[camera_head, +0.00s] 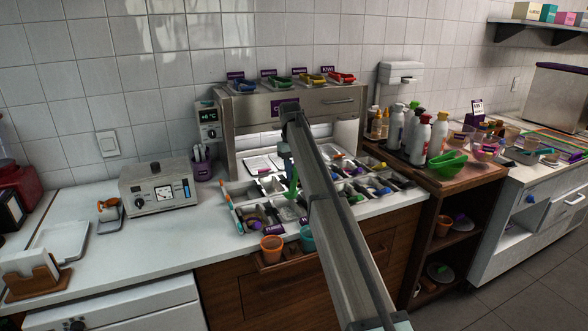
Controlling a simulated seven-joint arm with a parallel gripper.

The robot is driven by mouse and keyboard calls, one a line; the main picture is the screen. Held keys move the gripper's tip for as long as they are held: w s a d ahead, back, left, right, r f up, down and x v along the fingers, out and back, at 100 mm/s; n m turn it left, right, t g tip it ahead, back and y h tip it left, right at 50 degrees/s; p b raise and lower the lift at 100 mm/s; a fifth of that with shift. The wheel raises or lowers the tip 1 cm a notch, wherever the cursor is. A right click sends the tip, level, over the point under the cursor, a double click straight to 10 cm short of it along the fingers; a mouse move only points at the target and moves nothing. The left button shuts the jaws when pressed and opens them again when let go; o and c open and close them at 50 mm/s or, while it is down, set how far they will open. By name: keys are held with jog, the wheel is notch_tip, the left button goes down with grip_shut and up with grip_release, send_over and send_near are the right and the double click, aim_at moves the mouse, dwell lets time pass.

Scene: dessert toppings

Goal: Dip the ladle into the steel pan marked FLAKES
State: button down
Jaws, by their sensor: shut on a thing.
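My gripper (286,158) points down over the topping station, at the end of my arm, which crosses the middle of the view. It is shut on a green ladle (294,183), which hangs below it among the steel pans. A purple tag (271,228) at the front left edge seems to read FLAKES; its print is very small. The steel pan (247,213) behind that tag holds dark and coloured items. I cannot tell whether the ladle's bowl is inside a pan or above it. My arm hides part of the pans to the right.
A steel hood (245,108) with coloured scoops on top stands over the back of the pans. Orange (271,249) and teal (307,238) cups hang at the front edge. Bottles (418,135) crowd the wooden cart at right. The left counter (150,235) has free room.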

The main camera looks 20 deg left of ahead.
aim_at(293, 188)
jog(key=shift+f, duration=5.85)
jog(key=shift+t+y, duration=0.4)
jog(key=w+a, duration=0.3)
jog(key=shift+w+a+f, duration=0.15)
jog(key=shift+a+f, duration=0.05)
jog(key=shift+f, duration=0.05)
jog(key=shift+s+d+f+t+y, duration=0.45)
jog(key=shift+d+f+t+y, duration=0.1)
jog(key=shift+t+y, duration=0.15)
jog(key=shift+s+d+f+t+y, duration=0.4)
jog(key=shift+s+f+t+y, duration=0.1)
jog(key=shift+t+y, duration=0.2)
jog(key=shift+r, duration=0.15)
jog(key=shift+t+y, duration=0.5)
jog(key=shift+s+d+r, duration=0.1)
jog(key=shift+d+r, duration=0.05)
jog(key=shift+r, duration=1.45)
jog(key=shift+s+d+r, duration=0.1)
jog(key=shift+r, duration=3.4)
